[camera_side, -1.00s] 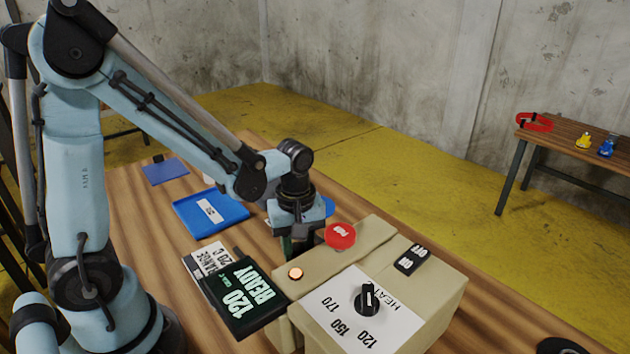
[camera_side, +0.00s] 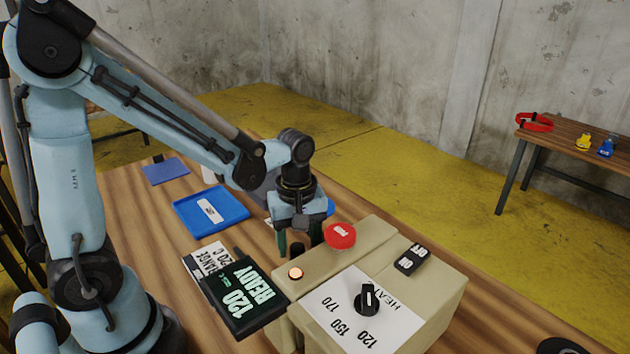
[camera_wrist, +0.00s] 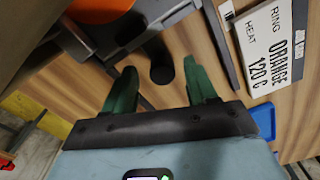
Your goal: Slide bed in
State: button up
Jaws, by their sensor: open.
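The beige heat machine (camera_side: 440,295) stands at the front of the wooden table, with a heat dial (camera_side: 368,300) and a red button (camera_side: 340,235). A black upright knob (camera_side: 296,249) stands beside its far left end; it also shows in the wrist view (camera_wrist: 162,70). My gripper (camera_side: 299,238) is open, its green fingers around the knob's position; in the wrist view the fingertips (camera_wrist: 160,76) lie either side of it. I cannot tell if they touch it. A grey plate (camera_wrist: 150,14), seemingly the bed, lies beside an orange round piece (camera_wrist: 100,8). Most of the plate is hidden.
A display (camera_side: 245,296) reads "120 READY". A card (camera_wrist: 270,45) reads "RING ORANGE HEAT 120 C". A blue tray (camera_side: 190,220) and a blue sheet (camera_side: 165,171) lie farther left. A side bench (camera_side: 575,145) stands at the far right.

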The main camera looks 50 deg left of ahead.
notch_tip(320, 180, up, 10)
dwell(0.6)
jog(key=shift+r, duration=0.1)
jog(key=s+m+t, duration=0.1)
jog(key=m+t, duration=0.1)
jog(key=m, duration=0.2)
jog(key=s+m+t, duration=0.1)
jog(key=m+t, duration=0.1)
jog(key=m, duration=0.3)
jog(key=s+m+t, duration=0.1)
jog(key=m+t, duration=0.2)
jog(key=m, duration=0.1)
jog(key=shift+f, duration=0.3)
